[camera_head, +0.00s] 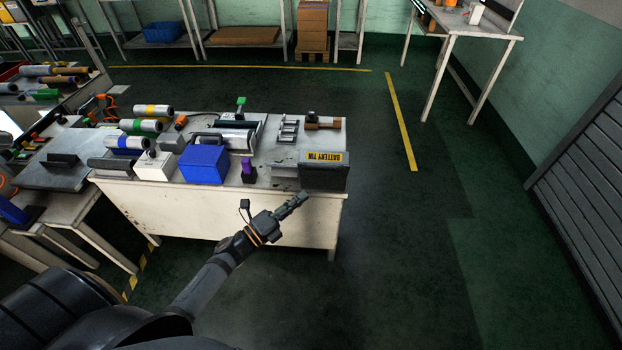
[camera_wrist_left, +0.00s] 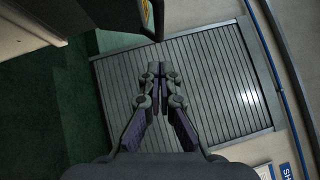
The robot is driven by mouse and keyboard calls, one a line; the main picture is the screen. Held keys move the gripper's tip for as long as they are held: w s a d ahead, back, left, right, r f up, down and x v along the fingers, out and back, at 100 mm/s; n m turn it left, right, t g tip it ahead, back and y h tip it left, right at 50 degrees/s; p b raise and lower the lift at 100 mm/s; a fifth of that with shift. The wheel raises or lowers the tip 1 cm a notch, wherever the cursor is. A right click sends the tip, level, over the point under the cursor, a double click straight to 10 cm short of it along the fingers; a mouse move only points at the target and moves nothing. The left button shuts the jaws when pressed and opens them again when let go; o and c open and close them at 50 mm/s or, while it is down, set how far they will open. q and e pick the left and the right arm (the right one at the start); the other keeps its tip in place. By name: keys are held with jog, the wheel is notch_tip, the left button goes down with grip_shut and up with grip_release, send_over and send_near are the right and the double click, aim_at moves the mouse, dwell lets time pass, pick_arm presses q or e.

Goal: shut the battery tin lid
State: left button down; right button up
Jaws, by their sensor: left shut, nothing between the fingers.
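The battery tin (camera_head: 323,178) is at the right front corner of the white table in the head view. My left gripper (camera_head: 302,198) is shut and empty, just in front of and below the panel's left part; I see no clear contact. In the left wrist view the shut fingers (camera_wrist_left: 160,72) point past a dark edge with a yellow patch (camera_wrist_left: 147,14). My right gripper is not in view.
A blue box (camera_head: 204,165), a white box (camera_head: 155,166) and a purple item (camera_head: 248,170) stand along the table's front edge, left of the tin. A wooden-handled tool (camera_head: 322,122) lies behind it. The floor right of the table is clear.

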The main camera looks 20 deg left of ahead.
pick_arm(q)
jog(key=w+r+p, duration=0.1)
jog(key=w, duration=0.6)
jog(key=shift+d+r, duration=0.3)
jog(key=shift+d, duration=0.15)
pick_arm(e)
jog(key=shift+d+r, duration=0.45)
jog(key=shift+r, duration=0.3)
